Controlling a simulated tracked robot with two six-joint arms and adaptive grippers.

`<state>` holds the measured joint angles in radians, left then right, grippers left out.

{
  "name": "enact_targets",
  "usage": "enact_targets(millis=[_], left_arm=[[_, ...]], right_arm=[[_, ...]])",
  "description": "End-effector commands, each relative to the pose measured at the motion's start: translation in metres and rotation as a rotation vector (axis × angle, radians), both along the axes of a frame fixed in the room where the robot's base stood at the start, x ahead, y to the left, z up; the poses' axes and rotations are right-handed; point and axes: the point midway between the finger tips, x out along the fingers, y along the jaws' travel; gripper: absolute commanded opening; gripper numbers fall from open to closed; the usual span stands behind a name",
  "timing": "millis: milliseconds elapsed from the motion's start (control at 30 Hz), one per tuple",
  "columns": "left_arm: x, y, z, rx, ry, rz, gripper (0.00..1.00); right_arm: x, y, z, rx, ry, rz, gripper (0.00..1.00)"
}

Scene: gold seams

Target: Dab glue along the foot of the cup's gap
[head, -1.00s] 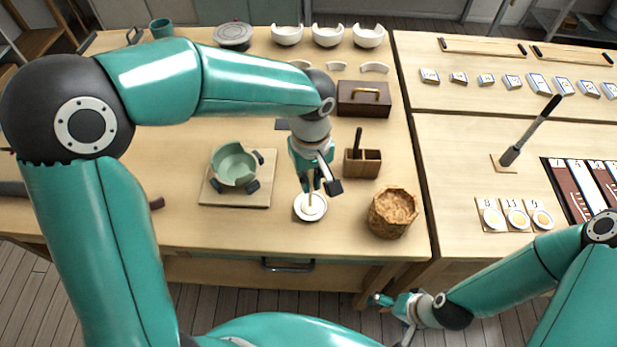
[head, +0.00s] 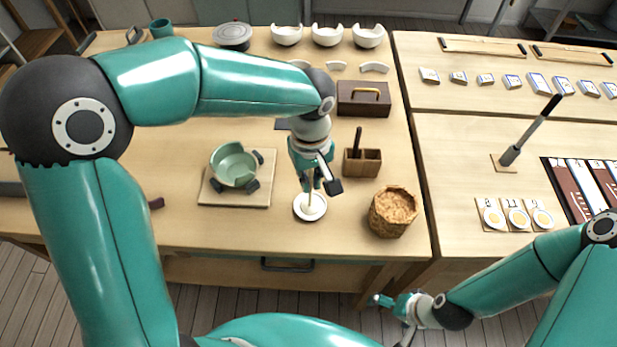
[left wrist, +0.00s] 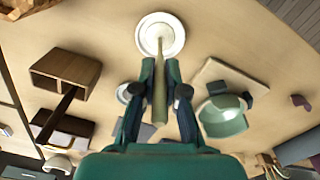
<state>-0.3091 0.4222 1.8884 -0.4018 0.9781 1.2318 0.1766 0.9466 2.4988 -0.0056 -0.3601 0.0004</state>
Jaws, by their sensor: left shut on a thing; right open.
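The pale green cup (head: 235,168) sits on a light wooden board (head: 213,200), held between dark pads; its rim dips low on one side, where the gap appears. It also shows in the left wrist view (left wrist: 222,120). My left gripper (head: 314,184) is right of the cup, shut on a thin tan stick (left wrist: 160,92). The stick points down, its lower end in or just over a white dish (head: 298,206) with pale glue; contact is hard to tell. The dish also shows in the left wrist view (left wrist: 176,34). My right gripper (head: 405,318) is open, low beyond the table's front edge.
A wooden holder (head: 362,163) with a dark handle stands right of my left gripper. A brown box (head: 362,98) and several white broken bowls (head: 327,36) are behind.

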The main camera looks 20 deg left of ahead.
Motion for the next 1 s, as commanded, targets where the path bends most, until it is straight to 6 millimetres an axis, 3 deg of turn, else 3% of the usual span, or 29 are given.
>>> enact_targets(millis=[367, 1000], left_arm=[[-0.001, 0.001, 0.001, 0.001, 0.005, 0.000, 0.00], [-0.001, 0.000, 0.052, 0.000, 0.001, 0.001, 0.00]], right_arm=[[0.000, 0.000, 0.002, 0.000, 0.000, 0.000, 1.00], [0.000, 0.000, 0.039, 0.000, 0.000, 0.000, 1.00]])
